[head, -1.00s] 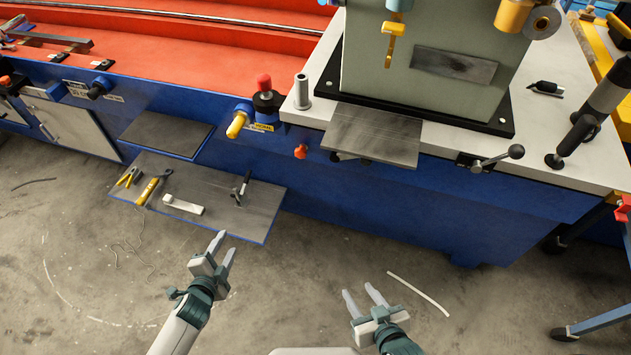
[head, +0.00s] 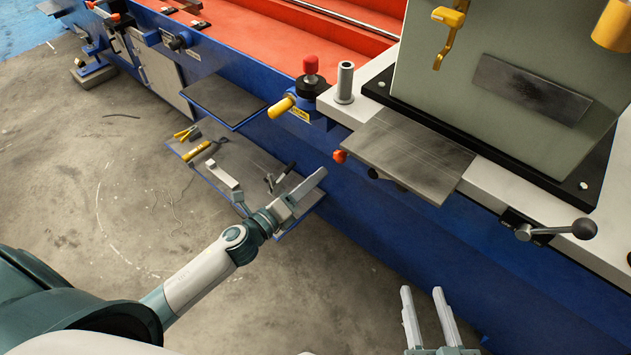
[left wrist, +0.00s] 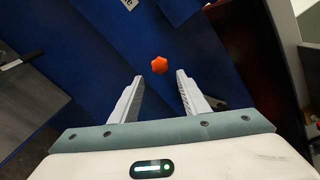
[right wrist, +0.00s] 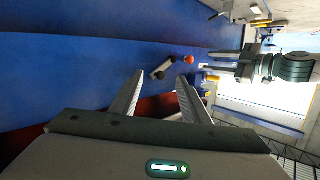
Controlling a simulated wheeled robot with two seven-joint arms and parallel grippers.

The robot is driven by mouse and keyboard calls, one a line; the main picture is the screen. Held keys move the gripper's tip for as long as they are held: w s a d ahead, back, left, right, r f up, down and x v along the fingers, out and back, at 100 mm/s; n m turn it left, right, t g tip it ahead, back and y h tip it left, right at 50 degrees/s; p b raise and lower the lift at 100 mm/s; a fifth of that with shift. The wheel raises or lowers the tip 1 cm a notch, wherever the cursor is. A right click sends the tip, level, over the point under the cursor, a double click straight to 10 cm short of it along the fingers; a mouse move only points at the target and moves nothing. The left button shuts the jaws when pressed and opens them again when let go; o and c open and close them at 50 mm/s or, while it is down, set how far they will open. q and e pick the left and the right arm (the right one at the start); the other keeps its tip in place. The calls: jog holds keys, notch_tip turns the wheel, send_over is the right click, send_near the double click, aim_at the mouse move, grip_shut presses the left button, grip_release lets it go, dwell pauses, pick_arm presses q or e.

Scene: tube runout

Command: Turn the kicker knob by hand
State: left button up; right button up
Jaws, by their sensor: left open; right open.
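An orange star-shaped knob (head: 340,156) sits on the blue side of the machine, under a grey plate; I take it for the kicker knob. In the left wrist view the knob (left wrist: 159,65) appears ahead of and between the open fingertips, not touching them. My left gripper (head: 312,185) is open and empty, short of the knob and to its lower left in the head view. The knob (right wrist: 189,60) also shows in the right wrist view, with my left gripper (right wrist: 222,62) pointing at it. My right gripper (head: 425,292) is open and empty, low in front of the machine.
A ball-ended lever (head: 560,230) is at right. A low shelf (head: 240,160) with tools lies beneath my left gripper.

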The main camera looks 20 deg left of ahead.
aim_at(338, 158)
pick_arm(q)
jog(key=shift+w, duration=0.2)
jog(key=x, duration=0.4)
jog(key=shift+w+d, duration=0.15)
jog(key=shift+w, duration=0.15)
jog(key=x, duration=0.2)
jog(key=shift+w+d, duration=0.1)
jog(key=shift+w, duration=0.15)
jog(key=shift+w+d, duration=0.1)
jog(key=shift+w, duration=0.1)
pick_arm(e)
jog(key=shift+w+a+r+t, duration=0.1)
jog(key=shift+a+r+t, duration=0.1)
jog(key=shift+r+t, duration=0.5)
jog(key=shift+r, duration=0.2)
pick_arm(q)
jog(key=c, duration=0.8)
